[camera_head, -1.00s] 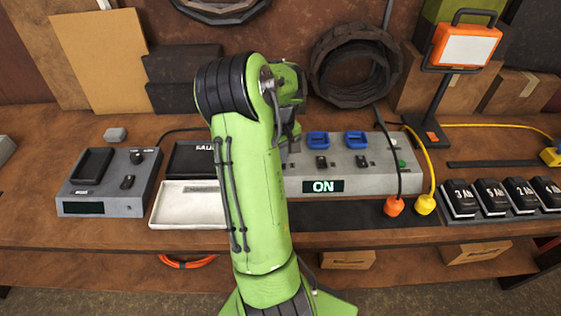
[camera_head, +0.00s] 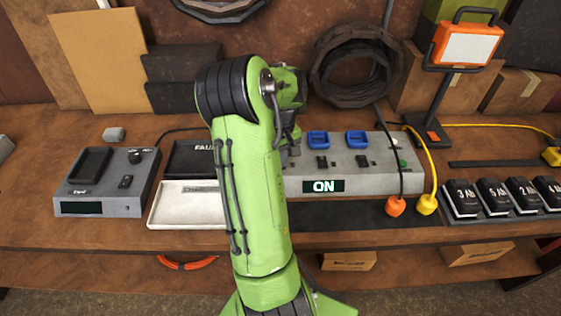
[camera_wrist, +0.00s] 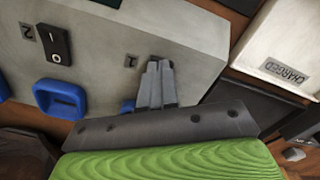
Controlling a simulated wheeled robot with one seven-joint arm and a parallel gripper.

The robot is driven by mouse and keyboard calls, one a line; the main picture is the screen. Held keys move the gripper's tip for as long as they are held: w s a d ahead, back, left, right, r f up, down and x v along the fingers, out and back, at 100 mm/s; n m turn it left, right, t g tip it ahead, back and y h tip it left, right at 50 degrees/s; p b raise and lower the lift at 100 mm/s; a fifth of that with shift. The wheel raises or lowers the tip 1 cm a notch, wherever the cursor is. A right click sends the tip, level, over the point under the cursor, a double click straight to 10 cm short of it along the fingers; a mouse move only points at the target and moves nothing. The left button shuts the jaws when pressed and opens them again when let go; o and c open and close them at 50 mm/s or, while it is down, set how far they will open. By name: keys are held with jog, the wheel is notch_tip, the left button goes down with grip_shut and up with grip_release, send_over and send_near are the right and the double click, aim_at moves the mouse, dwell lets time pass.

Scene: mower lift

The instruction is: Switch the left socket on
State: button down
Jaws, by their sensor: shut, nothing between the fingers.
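The grey power strip (camera_head: 400,181) lies on the bench and shows close up in the wrist view (camera_wrist: 190,30). Its display (camera_head: 323,186) reads ON. Label 1 (camera_wrist: 131,61) marks the left socket. Only a bit of that blue socket (camera_wrist: 127,106) shows beside my gripper. My gripper (camera_wrist: 158,64) is shut and empty, its tips at the strip's face next to label 1. The left socket's switch is hidden behind the fingers, so its position cannot be told. Switch 2 (camera_wrist: 54,46) and blue socket 2 (camera_wrist: 60,98) are clear. My arm hides the strip's left end in the head view.
A white tray (camera_head: 182,214) marked CHARGED and a grey charger (camera_head: 105,190) stand left of the strip. Several black batteries (camera_head: 495,197) and a work lamp (camera_head: 467,45) stand farther right.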

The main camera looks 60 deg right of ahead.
notch_tip(320, 180, up, 7)
jog(key=p, duration=0.5)
jog(key=shift+p, duration=0.4)
